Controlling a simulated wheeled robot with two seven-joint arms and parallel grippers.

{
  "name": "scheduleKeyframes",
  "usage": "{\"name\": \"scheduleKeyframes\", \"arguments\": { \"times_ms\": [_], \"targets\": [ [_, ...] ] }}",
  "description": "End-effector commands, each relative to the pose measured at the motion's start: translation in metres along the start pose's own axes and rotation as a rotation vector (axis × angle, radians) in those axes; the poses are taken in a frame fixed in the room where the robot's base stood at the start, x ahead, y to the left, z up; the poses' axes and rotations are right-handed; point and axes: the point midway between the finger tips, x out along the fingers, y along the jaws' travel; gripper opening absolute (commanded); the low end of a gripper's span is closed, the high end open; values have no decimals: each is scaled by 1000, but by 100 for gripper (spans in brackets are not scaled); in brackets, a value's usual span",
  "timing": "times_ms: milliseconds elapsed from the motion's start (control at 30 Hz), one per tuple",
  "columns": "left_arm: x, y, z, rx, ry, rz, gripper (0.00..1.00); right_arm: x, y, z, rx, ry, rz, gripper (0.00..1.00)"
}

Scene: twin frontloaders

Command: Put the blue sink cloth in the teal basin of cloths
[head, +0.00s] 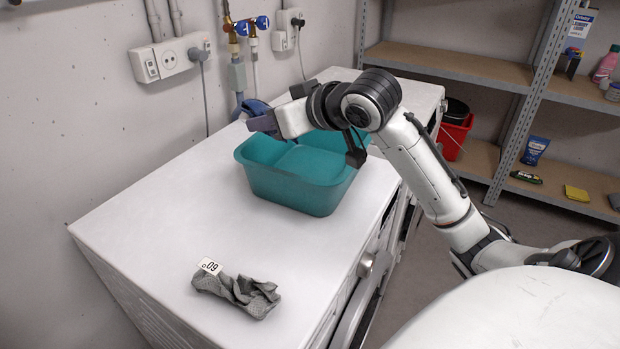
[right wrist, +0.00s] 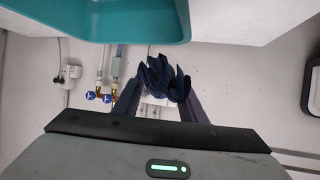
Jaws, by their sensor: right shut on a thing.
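The teal basin (head: 312,197) stands on the white machine top; its rim and wall also show at the top of the right wrist view (right wrist: 130,22). I make out no separate cloth inside, and my arm hides part of its far right side. My right gripper (head: 262,119) is at the basin's far left edge, shut on the dark blue cloth (head: 254,106). In the right wrist view the crumpled cloth (right wrist: 166,80) is between the fingertips, apart from the basin wall. My left gripper is not in view.
A grey cloth (head: 238,291) with a numbered white tag lies on the near machine top (head: 140,220). Taps (head: 250,28) and a socket box (head: 172,57) are on the wall behind. A shelf rack (head: 460,65) and a red bucket (head: 453,137) stand at the right.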

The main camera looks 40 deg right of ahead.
Motion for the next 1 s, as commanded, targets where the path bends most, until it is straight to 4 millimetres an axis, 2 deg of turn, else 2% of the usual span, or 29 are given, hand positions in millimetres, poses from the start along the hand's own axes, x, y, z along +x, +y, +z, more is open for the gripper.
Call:
{"name": "scheduleKeyframes", "arguments": {
  "times_ms": [33,100,267,367,533,767,1000],
  "targets": [
    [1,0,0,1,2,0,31,-8,14,-10,-6,2,6,10],
    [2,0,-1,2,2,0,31,-17,24,-20,-7,2,0,10],
    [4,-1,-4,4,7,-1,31,-28,34,-32,-6,-3,-13,10],
    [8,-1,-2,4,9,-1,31,-25,34,-21,-5,-7,-18,10],
    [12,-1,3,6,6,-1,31,-11,34,9,-4,-8,-19,10],
    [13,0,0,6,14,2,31,-2,34,26,-5,-5,-17,10],
    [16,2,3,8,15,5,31,11,34,55,-4,-6,-18,10]
  ]
}}
